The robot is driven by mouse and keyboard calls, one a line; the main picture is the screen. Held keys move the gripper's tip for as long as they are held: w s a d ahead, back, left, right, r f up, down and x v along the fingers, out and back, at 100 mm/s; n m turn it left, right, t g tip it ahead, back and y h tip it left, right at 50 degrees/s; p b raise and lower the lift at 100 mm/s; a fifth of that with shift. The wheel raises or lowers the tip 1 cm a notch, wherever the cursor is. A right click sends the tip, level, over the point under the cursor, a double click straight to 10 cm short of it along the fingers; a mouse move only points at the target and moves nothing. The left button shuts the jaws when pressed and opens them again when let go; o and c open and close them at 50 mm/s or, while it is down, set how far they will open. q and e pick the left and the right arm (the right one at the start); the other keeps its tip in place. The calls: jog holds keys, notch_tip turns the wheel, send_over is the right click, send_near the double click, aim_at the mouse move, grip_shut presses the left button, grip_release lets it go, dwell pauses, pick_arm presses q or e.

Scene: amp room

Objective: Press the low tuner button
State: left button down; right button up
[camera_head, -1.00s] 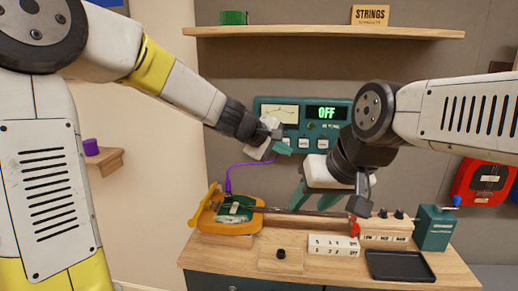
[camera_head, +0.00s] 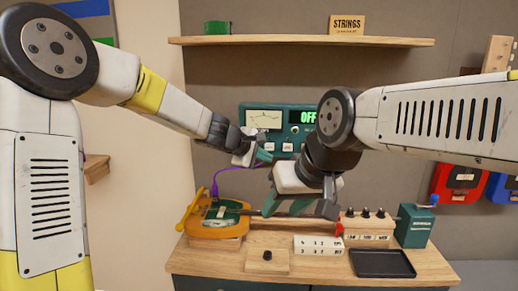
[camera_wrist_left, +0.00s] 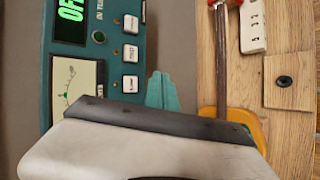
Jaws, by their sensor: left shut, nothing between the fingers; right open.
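The teal tuner (camera_head: 246,108) is on the back wall, with a needle meter and a display reading OFF. Two pale buttons (camera_head: 279,147) show under it in the head view; my right arm hides part of its right side. The left wrist view shows three white buttons (camera_wrist_left: 131,54) in a row; their labels are too small to read. My left gripper (camera_head: 265,156) is shut and empty, just below and in front of the tuner's left buttons. Its teal fingertips (camera_wrist_left: 164,93) appear beside the end button, with contact unclear. My right gripper (camera_head: 286,207) is open and empty above the bench.
The wooden bench (camera_head: 225,265) carries an orange fixture (camera_head: 190,222), a white numbered block (camera_head: 318,245), a knobbed wooden box (camera_head: 367,224), a teal box (camera_head: 415,226) and a black tray (camera_head: 382,263). A shelf (camera_head: 300,41) is above.

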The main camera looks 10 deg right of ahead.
pick_arm(q)
jog(key=w+d, duration=0.1)
jog(key=w, duration=0.5)
jog(key=shift+w+d, duration=0.15)
jog(key=shift+d, duration=0.25)
dwell(1.7)
jog(key=shift+w+d, duration=0.1)
jog(key=shift+w, duration=0.25)
jog(key=shift+w+d, duration=0.1)
jog(key=shift+w, duration=0.3)
dwell(0.5)
dwell(0.4)
jog(key=shift+s+a, duration=0.25)
jog(key=shift+s, duration=0.55)
jog(key=shift+s+a, duration=0.2)
jog(key=shift+s, duration=0.6)
jog(key=shift+s+a, duration=0.25)
jog(key=shift+s, duration=0.55)
jog(key=shift+s+a, duration=0.2)
jog(key=shift+s, duration=0.6)
